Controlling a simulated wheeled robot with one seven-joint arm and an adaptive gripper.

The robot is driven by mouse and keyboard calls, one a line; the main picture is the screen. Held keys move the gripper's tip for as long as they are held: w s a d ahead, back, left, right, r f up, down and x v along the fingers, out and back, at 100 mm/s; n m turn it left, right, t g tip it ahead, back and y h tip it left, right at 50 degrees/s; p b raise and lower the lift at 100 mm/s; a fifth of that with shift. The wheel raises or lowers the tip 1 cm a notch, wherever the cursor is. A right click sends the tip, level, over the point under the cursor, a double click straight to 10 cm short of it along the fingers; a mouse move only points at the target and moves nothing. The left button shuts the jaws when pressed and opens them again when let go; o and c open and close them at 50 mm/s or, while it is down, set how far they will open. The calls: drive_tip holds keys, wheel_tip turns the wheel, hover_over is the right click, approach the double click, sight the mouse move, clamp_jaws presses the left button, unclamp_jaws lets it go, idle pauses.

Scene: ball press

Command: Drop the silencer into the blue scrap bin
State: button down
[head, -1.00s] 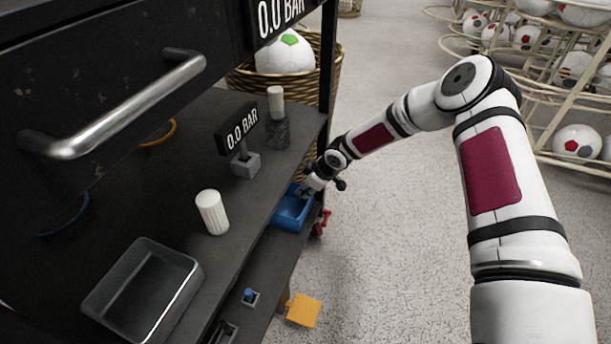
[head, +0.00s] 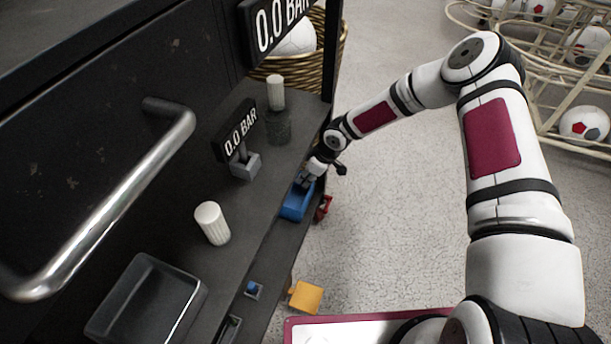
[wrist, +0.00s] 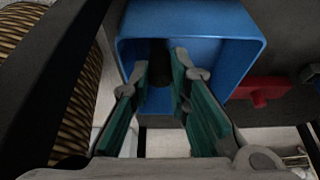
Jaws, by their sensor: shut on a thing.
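The blue scrap bin (head: 296,205) hangs at the side of the dark bench, low and near its far end. In the wrist view the open bin (wrist: 222,52) fills the upper middle. My gripper (head: 307,180) is at the bin; its green-padded fingers (wrist: 163,82) point into the bin's mouth. They are shut on a small dark cylinder, which I take as the silencer (wrist: 160,76). It shows against the bin's inside, partly hidden by the fingertips. In the head view my gripper hides it. I cannot tell whether it touches the bin.
A red fitting (head: 323,208) sits beside the bin. The bench top (head: 195,170) bears a grey tray (head: 147,300), a white ribbed cylinder (head: 212,223) and a gauge display (head: 240,130). A wicker basket (head: 328,55) stands behind.

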drive_tip(key=shift+f, duration=0.1)
drive_tip(key=shift+f+b, duration=0.35)
drive_tip(key=shift+b, duration=0.05)
drive_tip(key=shift+f, duration=0.15)
drive_tip(key=c, duration=1.5)
unclamp_jaws()
drive_tip(key=shift+a+p+v, duration=0.1)
drive_tip(key=shift+p+v, duration=1.2)
drive_tip(key=shift+v, duration=2)
drive_tip(key=shift+a+p+v, duration=0.15)
drive_tip(key=shift+p+v, duration=1.15)
drive_tip(key=shift+v, duration=1.95)
drive_tip(key=shift+r, duration=0.2)
